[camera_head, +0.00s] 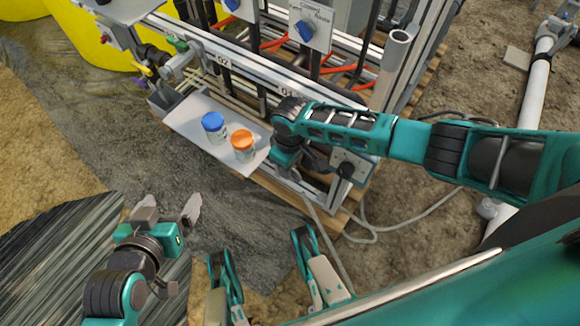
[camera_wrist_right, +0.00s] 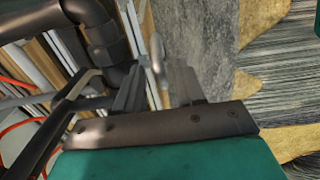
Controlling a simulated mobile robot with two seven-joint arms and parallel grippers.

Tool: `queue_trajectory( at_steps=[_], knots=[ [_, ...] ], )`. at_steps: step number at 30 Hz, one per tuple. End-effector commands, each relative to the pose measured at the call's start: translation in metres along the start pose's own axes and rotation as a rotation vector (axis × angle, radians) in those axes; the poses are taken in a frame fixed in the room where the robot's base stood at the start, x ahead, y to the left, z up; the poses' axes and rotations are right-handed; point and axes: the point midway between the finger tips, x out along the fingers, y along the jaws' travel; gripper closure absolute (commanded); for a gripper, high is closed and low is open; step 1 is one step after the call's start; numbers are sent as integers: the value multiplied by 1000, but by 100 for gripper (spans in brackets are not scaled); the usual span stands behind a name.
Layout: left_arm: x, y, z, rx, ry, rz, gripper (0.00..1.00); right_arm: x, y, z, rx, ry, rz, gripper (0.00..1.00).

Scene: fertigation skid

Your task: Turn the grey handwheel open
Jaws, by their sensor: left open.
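I cannot make out the grey handwheel clearly in the head view; my right arm covers part of the skid's lower front rail. In the right wrist view a light grey curved piece (camera_wrist_right: 157,50) shows between and beyond the fingertips; it may be part of the handwheel. My right gripper (camera_wrist_right: 158,78) has its two dark fingers apart, and I see no clear contact with the grey piece. In the head view the right wrist is at the skid front, just right of the shelf. My left gripper (camera_head: 168,211) is open and empty, over the ground at lower left.
A grey shelf (camera_head: 185,122) on the skid front holds a blue-capped jar (camera_head: 214,128) and an orange-capped jar (camera_head: 243,147), close to my right wrist. Blue knobs (camera_head: 306,31) sit on panels above. A grey hose (camera_head: 420,212) lies at right. Ground left of the shelf is clear.

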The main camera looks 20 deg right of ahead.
Motion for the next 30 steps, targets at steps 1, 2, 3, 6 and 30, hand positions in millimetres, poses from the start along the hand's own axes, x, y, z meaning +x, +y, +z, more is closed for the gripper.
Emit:
queue_trajectory(
  at_steps=[1, 2, 3, 6, 30],
  knots=[
    [1, 0, 1, 0, 0, 1, 15, 3, 0, 0, 0, 1, 0, 62],
    [1, 1, 1, 0, 0, 2, 15, 4, 0, 0, 0, 1, 0, 62],
    [1, 1, 1, 0, 0, 3, 15, 4, 0, 0, 0, 2, 0, 62],
    [0, 1, -2, 0, 2, 3, 15, 4, 0, -1, 0, 2, 0, 62],
    [1, 1, -3, 0, 6, 3, 15, 4, 0, 0, 0, -1, 0, 100]
  ],
)
